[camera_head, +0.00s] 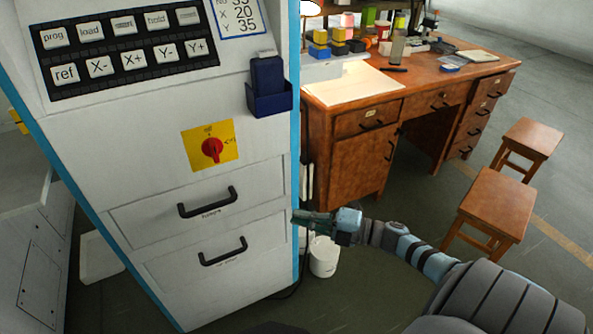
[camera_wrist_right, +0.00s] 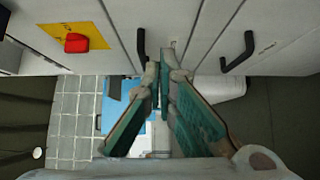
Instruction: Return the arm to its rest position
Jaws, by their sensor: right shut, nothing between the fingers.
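My right arm comes in from the lower right in the head view. Its gripper (camera_head: 300,218) is in front of the right edge of the white machine cabinet (camera_head: 130,150), beside its two drawers. In the right wrist view the gripper (camera_wrist_right: 165,72) has its green fingers closed together at the tips, with nothing between them. It points at the cabinet front between two black handles. My left gripper is not in view.
The cabinet carries a red rotary switch (camera_head: 212,149), a blue holder (camera_head: 269,98), an upper drawer handle (camera_head: 207,202) and a lower one (camera_head: 222,251). A white bucket (camera_head: 323,258) stands behind my gripper. A wooden desk (camera_head: 360,150) and two stools (camera_head: 497,200) stand to the right.

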